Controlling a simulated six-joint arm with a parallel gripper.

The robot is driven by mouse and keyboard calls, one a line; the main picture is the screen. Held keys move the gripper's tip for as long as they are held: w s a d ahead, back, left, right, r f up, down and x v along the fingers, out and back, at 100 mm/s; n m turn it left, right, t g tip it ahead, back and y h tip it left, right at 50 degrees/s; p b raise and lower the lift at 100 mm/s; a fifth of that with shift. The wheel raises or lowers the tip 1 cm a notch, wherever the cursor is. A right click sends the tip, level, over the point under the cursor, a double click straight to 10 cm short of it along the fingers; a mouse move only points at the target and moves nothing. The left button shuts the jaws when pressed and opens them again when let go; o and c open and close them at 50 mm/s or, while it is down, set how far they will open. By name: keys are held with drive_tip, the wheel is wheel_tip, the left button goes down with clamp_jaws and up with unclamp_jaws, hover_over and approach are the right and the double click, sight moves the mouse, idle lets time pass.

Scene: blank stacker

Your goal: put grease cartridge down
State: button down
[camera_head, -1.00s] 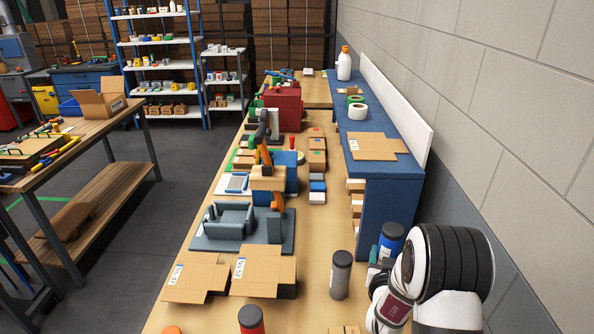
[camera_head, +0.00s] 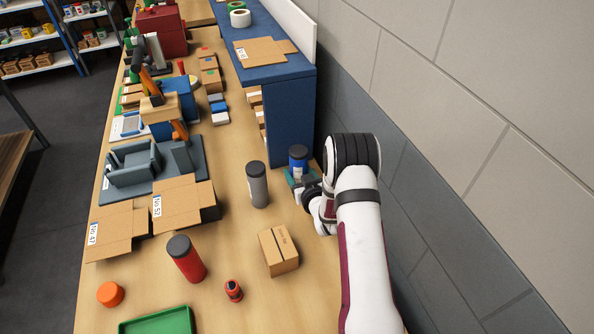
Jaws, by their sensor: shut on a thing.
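A blue cylinder with a dark cap (camera_head: 298,158), which looks like a grease cartridge, is upright beside the end of the blue shelf. My gripper (camera_head: 300,179) is around its lower part and shut on it. The wrist partly hides the fingers, and I cannot tell whether the cylinder's base touches the table. A grey cylinder with a dark cap (camera_head: 257,187) stands upright to its left. A red cylinder with a dark cap (camera_head: 187,261) stands nearer the front left.
A small cardboard box (camera_head: 279,253), a small red item (camera_head: 233,291), an orange round piece (camera_head: 110,294) and a green tray (camera_head: 160,323) lie at the front. Flat cartons (camera_head: 184,205) lie left. The blue shelf (camera_head: 291,115) and wall bound the right. Bare wood surrounds the grey cylinder.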

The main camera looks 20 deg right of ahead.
drive_tip(key=shift+c, duration=0.6)
unclamp_jaws()
drive_tip(key=shift+f, duration=0.1)
drive_tip(key=v, duration=1.2)
drive_tip(key=s+a+r+m+g+h, duration=0.1)
drive_tip(key=s+a+r+m+g, duration=0.2)
drive_tip(key=s+r+g, duration=0.45)
drive_tip(key=s+a+r+g+y, duration=0.1)
drive_tip(key=s+a+r+g, duration=0.1)
drive_tip(key=s, duration=0.6)
drive_tip(key=s+a+r+m+g+y, duration=0.1)
drive_tip(key=s+a+r+g, duration=0.2)
drive_tip(key=s+a, duration=0.2)
drive_tip(key=s+a+r+m+g+y, duration=0.1)
drive_tip(key=s+a+r+g, duration=0.1)
drive_tip(key=s, duration=0.9)
drive_tip(key=shift+a+r, duration=0.5)
drive_tip(key=shift+a, duration=0.65)
